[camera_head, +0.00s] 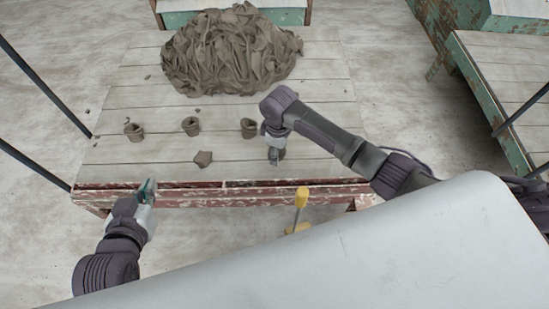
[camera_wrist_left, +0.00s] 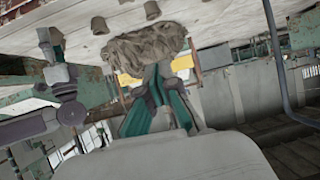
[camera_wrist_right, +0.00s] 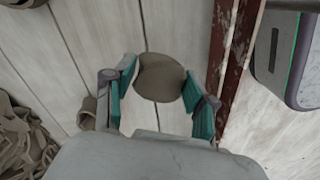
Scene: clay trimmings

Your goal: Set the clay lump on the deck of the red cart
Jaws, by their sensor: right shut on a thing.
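The red cart (camera_head: 250,193) has flaking red sides and a pale plank deck (camera_head: 110,155). My right gripper (camera_head: 276,157) points down over the deck near its front edge. It is shut on a rounded brown clay lump (camera_wrist_right: 160,78), clear between the teal fingers in the right wrist view; I cannot tell whether the lump touches the planks. Another small brown clay piece (camera_head: 203,158) lies on the deck to the left. My left gripper (camera_head: 149,186) is beside the cart's front left corner. Its fingertips meet with nothing between them in the left wrist view (camera_wrist_left: 160,68).
A big heap of clay trimmings (camera_head: 230,52) fills the deck's back. Small clay cups (camera_head: 134,132), (camera_head: 190,126), (camera_head: 249,129) stand in a row; the last is close to my right gripper. A yellow-handled thing (camera_head: 302,197) stands at the front. A teal cart (camera_head: 500,90) is at right.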

